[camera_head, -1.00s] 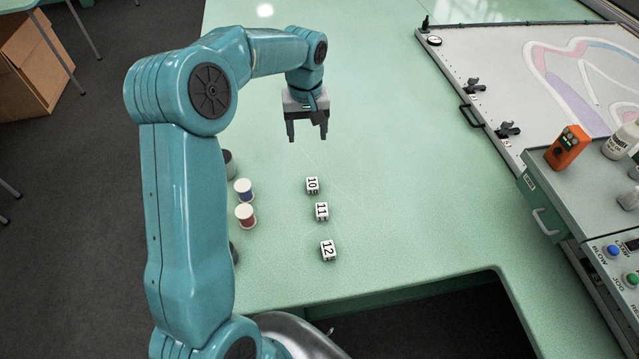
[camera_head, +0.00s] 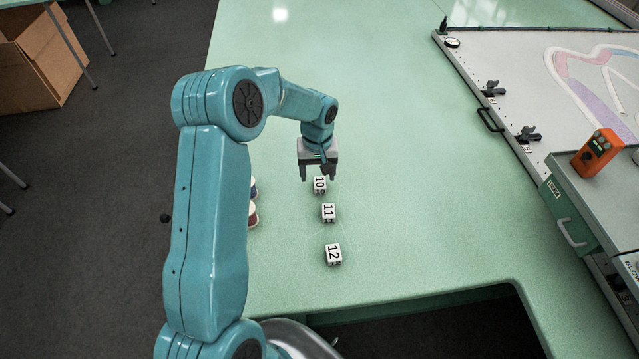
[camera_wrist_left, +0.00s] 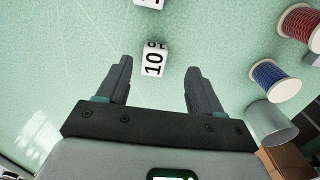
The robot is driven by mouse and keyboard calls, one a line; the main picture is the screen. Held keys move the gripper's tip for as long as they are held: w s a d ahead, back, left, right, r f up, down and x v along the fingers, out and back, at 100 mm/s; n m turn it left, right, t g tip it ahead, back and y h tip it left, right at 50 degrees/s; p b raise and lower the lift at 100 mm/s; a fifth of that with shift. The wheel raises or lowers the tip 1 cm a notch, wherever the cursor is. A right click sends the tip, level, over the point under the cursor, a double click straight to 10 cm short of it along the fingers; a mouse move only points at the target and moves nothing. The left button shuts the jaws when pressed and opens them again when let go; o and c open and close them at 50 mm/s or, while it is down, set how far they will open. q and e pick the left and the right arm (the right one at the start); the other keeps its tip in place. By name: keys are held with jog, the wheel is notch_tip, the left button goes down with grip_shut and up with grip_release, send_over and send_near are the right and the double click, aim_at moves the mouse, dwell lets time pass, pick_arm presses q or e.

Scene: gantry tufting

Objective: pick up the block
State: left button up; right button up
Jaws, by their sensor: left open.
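My left gripper (camera_head: 318,175) is open and empty, just behind and above block 10 in the head view. In the left wrist view, block 10 (camera_wrist_left: 155,58) lies ahead of the open fingers (camera_wrist_left: 158,75), roughly centred between them. My right gripper is out of view.
Thread spools stand to the left of the blocks, partly hidden by my arm; the blue spool (camera_wrist_left: 268,80) and red spool (camera_wrist_left: 300,22) show in the wrist view. An orange device (camera_head: 597,152) sits at right. The table right of the blocks is clear.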

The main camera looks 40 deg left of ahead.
aim_at(320, 184)
pick_arm(q)
jog(key=shift+w+f, duration=0.15)
jog(key=shift+f, duration=0.3)
jog(key=f, duration=0.1)
jog(key=f+p, duration=0.1)
jog(key=f, duration=0.2)
jog(key=shift+w+f+p, duration=0.15)
jog(key=shift+w+p, duration=0.15)
jog(key=shift+p, duration=0.05)
jog(key=shift+a+f, duration=0.1)
jog(key=shift+f, duration=0.3)
jog(key=shift+w+f, duration=0.1)
jog(key=shift+w, duration=0.05)
jog(key=c, duration=1.2)
